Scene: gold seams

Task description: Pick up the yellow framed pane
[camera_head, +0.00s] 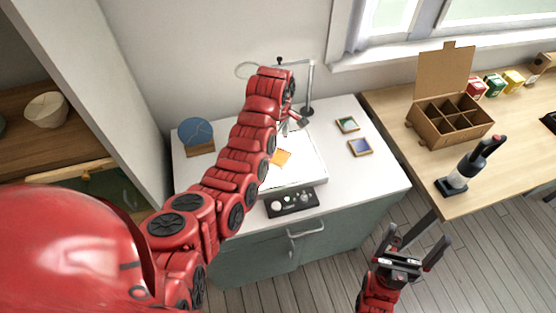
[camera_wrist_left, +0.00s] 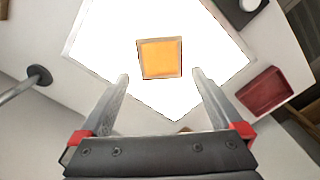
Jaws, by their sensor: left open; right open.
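The yellow framed pane (camera_head: 281,157) lies on a glowing white light panel (camera_head: 309,168) on the white table, partly hidden by my left arm in the head view. In the left wrist view the pane (camera_wrist_left: 160,58) shows as an orange-yellow square with a thin frame. My left gripper (camera_wrist_left: 160,84) is open and empty, with its fingers on either side below the pane in the picture and apart from it. In the head view the left gripper (camera_head: 291,124) is mostly hidden by the arm. My right gripper (camera_head: 418,240) is open and empty above the floor.
Green (camera_head: 347,125) and blue (camera_head: 360,147) framed panes lie right of the panel. A stand (camera_head: 309,90) rises behind it, and a control box (camera_head: 292,201) sits in front. A blue disc on a wooden block (camera_head: 197,135) stands left. A compartment box (camera_head: 450,120) is on the wooden table.

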